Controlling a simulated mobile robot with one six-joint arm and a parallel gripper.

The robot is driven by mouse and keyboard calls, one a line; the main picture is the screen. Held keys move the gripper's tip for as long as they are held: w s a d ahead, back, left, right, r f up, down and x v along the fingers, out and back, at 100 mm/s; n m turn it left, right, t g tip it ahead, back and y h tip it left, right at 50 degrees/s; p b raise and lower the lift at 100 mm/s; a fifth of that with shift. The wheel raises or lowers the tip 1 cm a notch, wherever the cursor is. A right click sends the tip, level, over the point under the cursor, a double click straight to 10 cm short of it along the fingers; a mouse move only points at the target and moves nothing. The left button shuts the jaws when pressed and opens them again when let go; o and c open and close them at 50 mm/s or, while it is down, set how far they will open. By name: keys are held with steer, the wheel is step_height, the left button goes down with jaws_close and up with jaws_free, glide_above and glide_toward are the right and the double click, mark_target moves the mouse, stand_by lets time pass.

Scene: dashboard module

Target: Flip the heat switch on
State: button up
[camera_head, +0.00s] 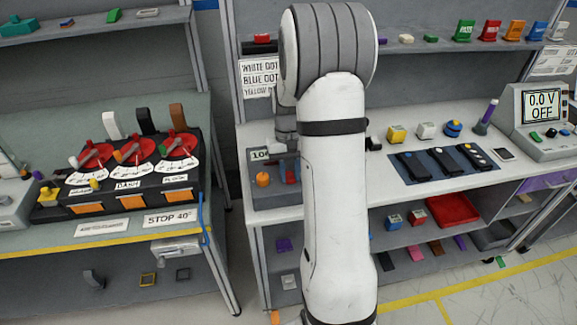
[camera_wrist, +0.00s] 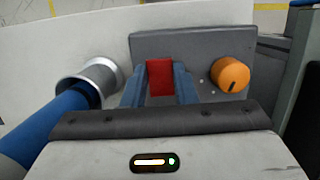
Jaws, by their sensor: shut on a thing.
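The red switch (camera_wrist: 160,80) stands on a dark grey module (camera_wrist: 195,42) in the wrist view. My gripper (camera_wrist: 160,72) has its two blue fingers on either side of the switch, shut on it. An orange knob (camera_wrist: 231,74) with a dark pointer mark sits on the same module, right of the fingers. In the head view the module's orange knob (camera_head: 262,179) shows at the left end of the white bench. My arm hides much of the module there, and the switch is mostly covered. I cannot tell the switch's on or off position.
A silver nozzle (camera_wrist: 97,76) with a blue tube lies close left of the fingers. In the head view, a dial panel (camera_head: 125,188) stands on the left bench. Blocks, a blue mat (camera_head: 444,162) and a voltage meter (camera_head: 543,118) are right of my arm.

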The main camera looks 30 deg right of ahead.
steer(key=shift+w+r+g+y+p, duration=0.1)
steer(key=shift+w+g+y+p, duration=0.25)
steer(key=shift+g+p, duration=0.7)
steer(key=o, duration=1)
steer(key=b+v, duration=0.1)
steer(key=v, duration=0.6)
steer(key=shift+w+r, duration=0.1)
steer(key=shift+r, duration=0.25)
